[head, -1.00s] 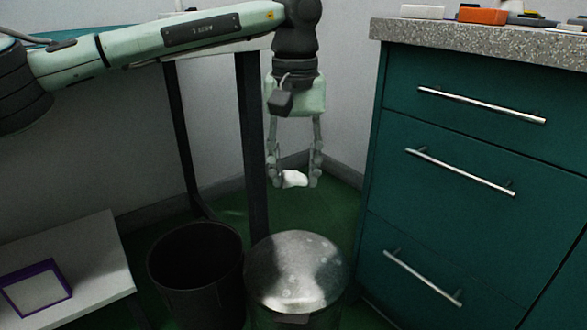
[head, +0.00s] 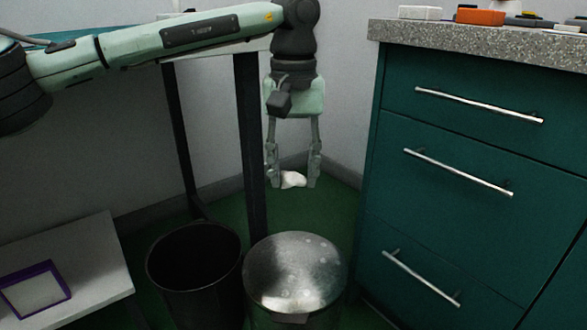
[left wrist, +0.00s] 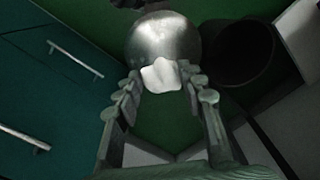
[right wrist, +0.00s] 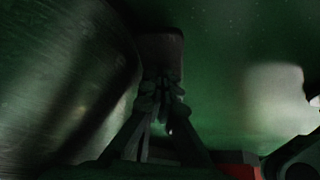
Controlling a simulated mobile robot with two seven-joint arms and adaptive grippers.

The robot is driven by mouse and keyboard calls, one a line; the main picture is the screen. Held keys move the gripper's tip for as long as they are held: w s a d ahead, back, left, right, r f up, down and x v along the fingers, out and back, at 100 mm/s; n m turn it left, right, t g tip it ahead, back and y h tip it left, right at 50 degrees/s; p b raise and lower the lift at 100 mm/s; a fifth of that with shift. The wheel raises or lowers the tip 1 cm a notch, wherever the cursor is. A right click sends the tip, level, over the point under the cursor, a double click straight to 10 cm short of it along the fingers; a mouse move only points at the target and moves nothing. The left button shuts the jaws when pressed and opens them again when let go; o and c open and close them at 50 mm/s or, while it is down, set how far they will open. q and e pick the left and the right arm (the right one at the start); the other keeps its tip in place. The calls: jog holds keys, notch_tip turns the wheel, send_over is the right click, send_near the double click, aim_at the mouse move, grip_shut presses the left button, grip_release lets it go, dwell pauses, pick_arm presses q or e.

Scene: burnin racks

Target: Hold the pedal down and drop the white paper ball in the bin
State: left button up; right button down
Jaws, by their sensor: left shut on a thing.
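The white paper ball (head: 292,180) is between the fingertips of my left gripper (head: 294,177), which is shut on it and points down. It also shows in the left wrist view (left wrist: 161,75). Below and apart from it is the metal bin (head: 296,268), with its round silver lid down. In the right wrist view, my right gripper (right wrist: 165,90) is low by the floor, its fingers together with nothing seen between them, beside the bin's curved metal wall (right wrist: 65,80). A dark block (right wrist: 160,55) just beyond the fingertips may be the pedal; I cannot tell if they touch.
A black open bin (head: 195,265) stands just left of the metal bin. A teal drawer cabinet (head: 450,150) is close on the right. A white low table (head: 95,255) with a purple-framed box (head: 35,288) is at the lower left. A dark table leg (head: 252,150) stands behind.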

jog(key=shift+s+d+f, duration=0.1)
jog(key=shift+s+f, duration=0.05)
jog(key=shift+f, duration=1.35)
pick_arm(q)
jog(key=o, duration=0.7)
jog(key=shift+o, duration=0.2)
jog(key=o, duration=0.9)
jog(key=shift+c, duration=0.2)
jog(key=shift+r, duration=0.1)
pick_arm(e)
jog(key=shift+r, duration=0.2)
